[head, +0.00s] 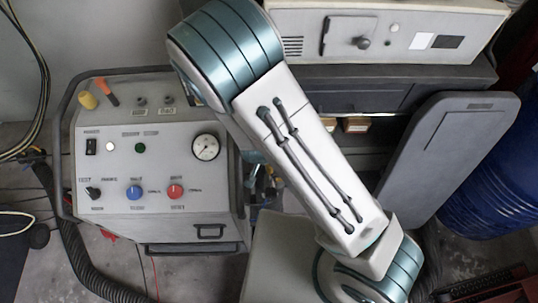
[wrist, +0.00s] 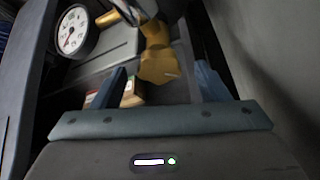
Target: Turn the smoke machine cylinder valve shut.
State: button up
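The smoke machine (head: 150,165) is a grey unit at the left of the head view, with a dial, knobs and switches on its face. In the wrist view, a brass-coloured valve-like part (wrist: 158,62) shows ahead of my gripper (wrist: 162,80), and it appears between the two fingers. The fingers are wide apart, with room on both sides of the brass part. I cannot tell how far beyond the fingertips it lies. In the head view my arm crosses the middle and hides the valve.
A round white gauge (wrist: 75,30) is at the upper left of the wrist view. Small boxes (wrist: 132,94) show near the left finger. In the head view, a grey panel (head: 447,155) and a blue drum (head: 500,180) stand at the right; a hose (head: 80,265) lies at lower left.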

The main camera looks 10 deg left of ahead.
jog(key=shift+f+b, duration=0.1)
jog(key=shift+b, duration=0.3)
jog(key=n+b, duration=0.2)
jog(key=b, duration=0.1)
jog(key=shift+d+f+y, duration=0.1)
jog(key=shift+f+y, duration=0.1)
jog(key=shift+y, duration=0.2)
jog(key=n+b, duration=0.2)
jog(key=b, duration=0.1)
jog(key=n+y+b, duration=0.1)
jog(key=n+b, duration=0.1)
jog(key=b, duration=0.1)
jog(key=shift+w+d+y, duration=0.1)
jog(key=shift+d+y, duration=0.05)
jog(key=shift+y, duration=0.15)
jog(key=shift+d+r+n+g+y+b, duration=0.1)
jog(key=shift+r+n+g+y+b, duration=0.1)
jog(key=shift+n+b, duration=0.4)
jog(key=shift+r+n+g+y+b, duration=0.1)
jog(key=shift+n+g+y+b, duration=0.1)
jog(key=shift+n+b, duration=0.4)
jog(key=shift+d+n+g+y, duration=0.1)
jog(key=shift+n+g+y, duration=0.2)
jog(key=shift+n, duration=0.7)
jog(key=shift+w+n+p, duration=0.1)
jog(key=shift+n+p, duration=0.2)
jog(key=shift+n, duration=0.2)
